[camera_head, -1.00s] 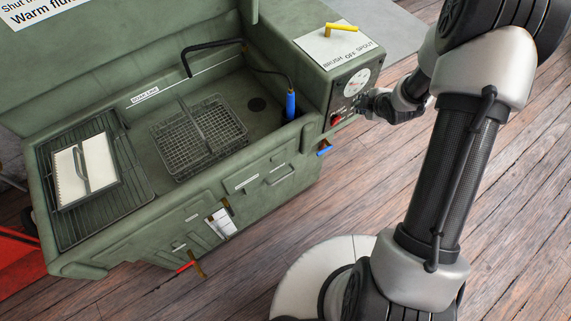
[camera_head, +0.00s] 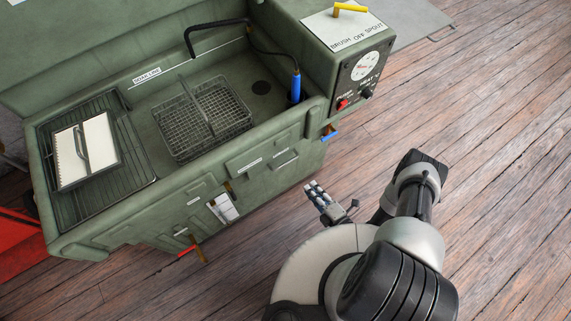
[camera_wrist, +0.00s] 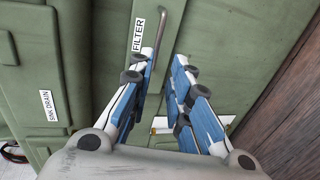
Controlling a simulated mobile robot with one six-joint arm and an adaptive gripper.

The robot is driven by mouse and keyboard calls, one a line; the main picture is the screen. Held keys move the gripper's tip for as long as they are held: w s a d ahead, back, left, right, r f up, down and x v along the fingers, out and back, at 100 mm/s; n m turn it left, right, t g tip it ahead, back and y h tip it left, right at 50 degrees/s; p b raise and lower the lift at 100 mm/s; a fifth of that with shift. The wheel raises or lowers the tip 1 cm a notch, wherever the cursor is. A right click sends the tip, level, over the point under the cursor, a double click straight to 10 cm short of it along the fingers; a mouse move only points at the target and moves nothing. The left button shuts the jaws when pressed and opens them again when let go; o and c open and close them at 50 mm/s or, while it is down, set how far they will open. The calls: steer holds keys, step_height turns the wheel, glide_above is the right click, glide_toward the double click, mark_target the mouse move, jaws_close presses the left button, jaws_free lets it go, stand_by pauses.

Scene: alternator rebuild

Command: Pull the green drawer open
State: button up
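The green drawer front (camera_head: 282,165) is on the front of the green wash unit, with a small bar handle below its label, and looks closed. In the wrist view a green panel labelled FILTER (camera_wrist: 138,35) carries a thin grey bar handle (camera_wrist: 161,25). My gripper (camera_head: 313,188) is low in front of the unit, apart from it in the head view. In the wrist view my gripper (camera_wrist: 164,58) has its blue-padded fingers spread, with the handle just beyond and between the tips. I cannot tell if they touch.
A panel labelled SINK DRAIN (camera_wrist: 47,108) lies left in the wrist view. A blue-handled valve (camera_head: 329,135) sticks out at the unit's corner, and a red-handled one (camera_head: 187,251) lower left. The control box (camera_head: 362,80) stands above right. Wooden floor (camera_head: 480,150) is free to the right.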

mark_target(285, 164)
steer(key=b+x, duration=0.1)
steer(key=x, duration=0.4)
steer(key=a+b+x, duration=0.1)
steer(key=x, duration=0.5)
steer(key=b+x, duration=0.1)
steer(key=x, duration=0.4)
steer(key=shift+s+a, duration=0.1)
steer(key=shift+a, duration=0.3)
jaws_close()
